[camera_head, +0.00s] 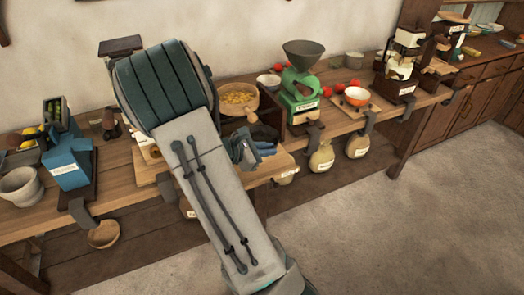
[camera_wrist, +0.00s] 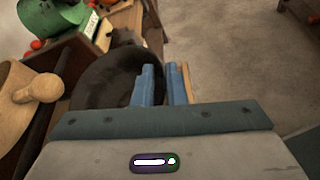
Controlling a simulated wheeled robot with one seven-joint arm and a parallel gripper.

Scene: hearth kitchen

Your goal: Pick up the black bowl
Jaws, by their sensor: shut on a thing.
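The black bowl (camera_wrist: 100,82) is large and dark in the wrist view, left of and partly behind my gripper (camera_wrist: 163,82). Its right-hand side runs in between my two blue fingers, which are shut on it. In the head view my gripper (camera_head: 262,150) is low over the table, beyond my forearm, near a light wooden board. My arm and gripper hide most of the bowl there. I cannot tell whether the bowl still touches the surface under it.
A wooden bowl of yellow food (camera_head: 237,97) and a green grinder (camera_head: 298,95) stand close behind my gripper. A blue device (camera_head: 66,160) and a pale mortar (camera_head: 20,186) are on the left. The floor in front is clear.

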